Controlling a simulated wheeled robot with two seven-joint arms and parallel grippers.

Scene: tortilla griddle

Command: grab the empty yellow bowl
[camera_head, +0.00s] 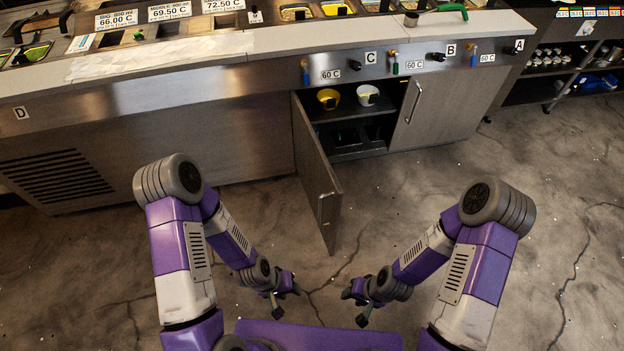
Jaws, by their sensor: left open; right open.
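A yellow bowl (328,97) stands on the upper shelf inside the open cabinet under the counter. It looks dark inside, and I cannot tell what, if anything, is in it. A white bowl (367,94) stands just to its right. My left gripper (287,300) is open and empty, low in front of my body. My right gripper (352,304) is open and empty, facing it from the right. Both grippers are well apart from the bowls.
The left cabinet door (318,180) stands swung out toward me, left of the opening. The right cabinet door (437,108) is shut. The counter (230,75) overhangs the cabinet, with labelled containers on top. Open floor (400,190) lies before the cabinet. Shelves (575,60) stand at the far right.

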